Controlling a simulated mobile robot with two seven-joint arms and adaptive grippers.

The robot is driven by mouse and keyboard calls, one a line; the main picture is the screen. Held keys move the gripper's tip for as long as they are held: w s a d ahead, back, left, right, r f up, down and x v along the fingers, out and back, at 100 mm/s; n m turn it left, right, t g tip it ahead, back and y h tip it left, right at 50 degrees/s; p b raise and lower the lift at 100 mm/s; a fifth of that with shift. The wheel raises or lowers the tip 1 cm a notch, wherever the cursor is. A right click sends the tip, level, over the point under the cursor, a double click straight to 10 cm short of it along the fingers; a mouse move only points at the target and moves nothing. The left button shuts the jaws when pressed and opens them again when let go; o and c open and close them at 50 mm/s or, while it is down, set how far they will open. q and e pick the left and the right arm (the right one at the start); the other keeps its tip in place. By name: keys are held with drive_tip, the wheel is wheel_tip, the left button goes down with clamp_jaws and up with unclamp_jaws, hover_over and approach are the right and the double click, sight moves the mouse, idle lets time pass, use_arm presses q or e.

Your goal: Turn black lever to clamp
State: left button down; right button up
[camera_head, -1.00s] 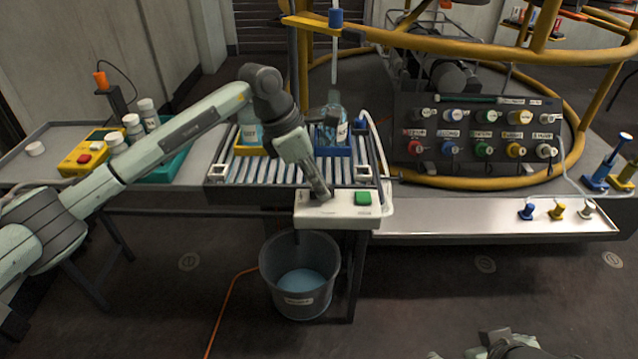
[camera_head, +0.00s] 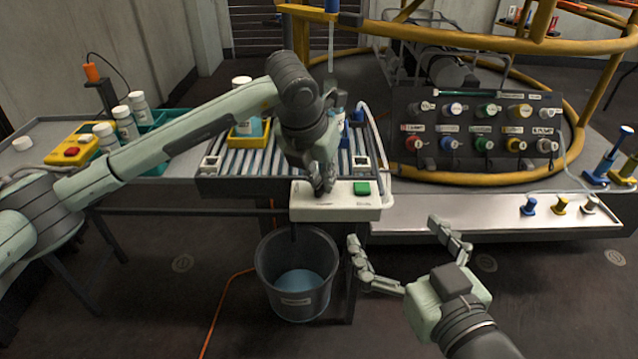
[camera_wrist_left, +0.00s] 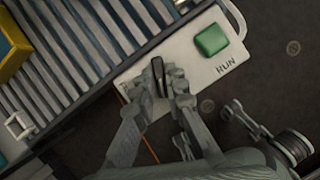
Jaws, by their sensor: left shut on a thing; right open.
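The white control box (camera_head: 350,207) with a green button (camera_head: 362,188) stands at the front of the roller conveyor. My left gripper (camera_head: 323,190) points down onto the left part of this box. In the left wrist view, the black lever (camera_wrist_left: 158,74) stands between the fingers of my left gripper (camera_wrist_left: 160,92), which are shut on it. The green button, beside the word RUN, lies to its right there. In the head view the fingers hide the lever. My right gripper (camera_head: 396,233) is open and empty, low in front of the metal tray.
A grey bucket (camera_head: 290,309) with blue liquid stands on the floor below the box. A blue-based bottle and a yellow holder (camera_head: 247,140) are on the conveyor (camera_head: 218,178). A metal shelf (camera_head: 450,216) and valve panel are at right.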

use_arm(q)
drive_tip(key=n+b, duration=0.1)
drive_tip(key=n+y, duration=0.1)
drive_tip(key=n, duration=0.1)
drive_tip(key=shift+d+n+b, duration=0.3)
drive_tip(key=shift+b, duration=0.1)
drive_tip(key=shift+d+n+y+b, duration=0.1)
drive_tip(key=shift+n+y+b, duration=0.25)
drive_tip(key=shift+n, duration=0.35)
use_arm(e)
wheel_tip(320, 180, up, 12)
drive_tip(key=s+a+t+y, duration=0.2)
drive_tip(key=t+y, duration=0.1)
drive_tip(key=t, duration=0.3)
drive_tip(key=shift+s+a+f, duration=0.25)
drive_tip(key=shift+s+a, duration=0.05)
drive_tip(key=shift+a, duration=0.05)
use_arm(q)
drive_tip(key=c, duration=1.8)
unclamp_jaws()
drive_tip(key=shift+s, duration=0.1)
drive_tip(key=shift+c, duration=0.2)
drive_tip(key=v, duration=1.2)
drive_tip(key=shift+s, duration=0.15)
drive_tip(key=shift+d, duration=0.1)
